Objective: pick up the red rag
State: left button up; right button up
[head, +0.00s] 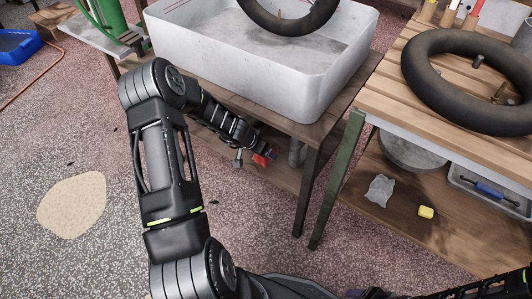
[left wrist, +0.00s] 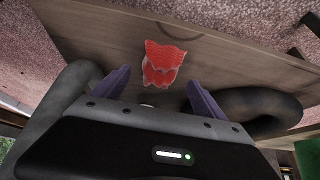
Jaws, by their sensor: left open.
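The red rag (left wrist: 162,62) lies crumpled on a wooden lower shelf (left wrist: 225,47) in the left wrist view. In the head view the rag (head: 262,160) is a small red patch on the shelf under the table with the basin, partly hidden by my arm. My left gripper (left wrist: 158,90) is open, with its two purple fingers apart on either side and the rag just past them, between their lines. The rag appears not to be gripped. My left gripper (head: 270,153) reaches under the table beside the rag in the head view. My right gripper is not in view.
A grey basin (head: 250,75) stands on the table above the shelf. Table legs (head: 308,190) stand right of my left arm. Dark rounded things (left wrist: 265,108) flank the gripper on the shelf. A second bench (head: 410,115) holds a black tube (head: 425,60).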

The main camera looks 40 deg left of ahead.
pick_arm(q)
jog(key=x, duration=0.4)
jog(key=shift+b, duration=0.4)
jog(key=c, duration=1.4)
jog(key=shift+r, duration=0.25)
jog(key=shift+c, duration=0.2)
